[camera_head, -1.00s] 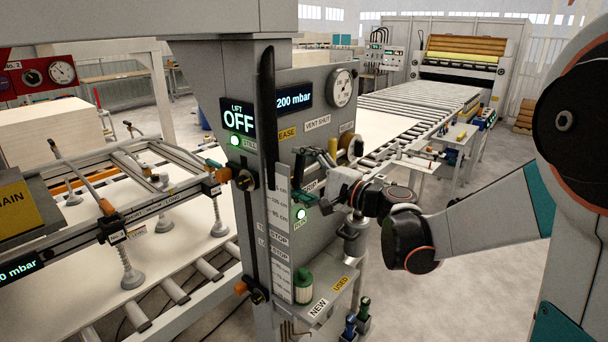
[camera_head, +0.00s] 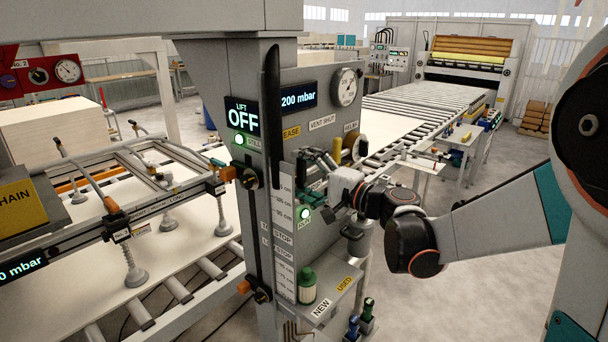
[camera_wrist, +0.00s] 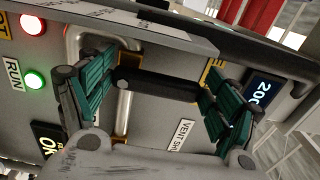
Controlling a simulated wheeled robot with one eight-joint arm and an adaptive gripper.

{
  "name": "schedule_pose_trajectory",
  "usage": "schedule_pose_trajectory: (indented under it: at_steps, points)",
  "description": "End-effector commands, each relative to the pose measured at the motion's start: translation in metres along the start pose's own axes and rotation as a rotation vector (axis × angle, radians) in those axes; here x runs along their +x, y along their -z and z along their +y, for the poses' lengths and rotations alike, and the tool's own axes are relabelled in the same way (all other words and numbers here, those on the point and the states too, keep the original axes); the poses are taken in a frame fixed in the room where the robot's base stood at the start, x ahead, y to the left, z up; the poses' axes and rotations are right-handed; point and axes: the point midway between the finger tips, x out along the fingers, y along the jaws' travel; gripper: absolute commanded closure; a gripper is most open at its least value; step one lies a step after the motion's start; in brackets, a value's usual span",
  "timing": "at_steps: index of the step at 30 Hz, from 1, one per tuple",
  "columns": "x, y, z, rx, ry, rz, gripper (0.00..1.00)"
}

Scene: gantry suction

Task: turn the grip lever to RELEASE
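In the wrist view, a black lever grip (camera_wrist: 160,85) lies crosswise between the two green-padded fingers of my gripper (camera_wrist: 158,97). The fingers are wide apart, near the two ends of the grip, and do not look closed on it. A metal rod (camera_wrist: 123,115) shows below the grip's left end. A white VENT SHUT label (camera_wrist: 182,135) is below the grip; a yellow label is mostly hidden by the right finger. In the head view, my gripper (camera_head: 313,168) is at the column's panel, below the partly hidden yellow label ending in EASE (camera_head: 291,132) and VENT SHUT (camera_head: 321,122).
The panel carries a 200 mbar display (camera_head: 298,97), a round gauge (camera_head: 346,87) and an OFF display (camera_head: 242,117). A green RUN light (camera_wrist: 34,80) and a red light (camera_wrist: 32,24) are beside the left finger. A shelf with a green-capped bottle (camera_head: 307,286) is below.

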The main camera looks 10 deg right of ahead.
Motion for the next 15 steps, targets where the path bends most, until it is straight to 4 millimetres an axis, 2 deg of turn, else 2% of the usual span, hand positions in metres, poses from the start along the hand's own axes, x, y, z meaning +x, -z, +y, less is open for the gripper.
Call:
schedule_pose_trajectory:
  at_steps: [1,2,15]
  points:
    - [-0.0003,-0.0007,0.0010,-0.002,-0.002,-0.001,0.05]
    - [-0.0003,-0.0007,0.0009,-0.002,-0.002,-0.001,0.00]
    - [-0.0011,-0.0001,0.0003,0.001,0.000,0.000,0.00]
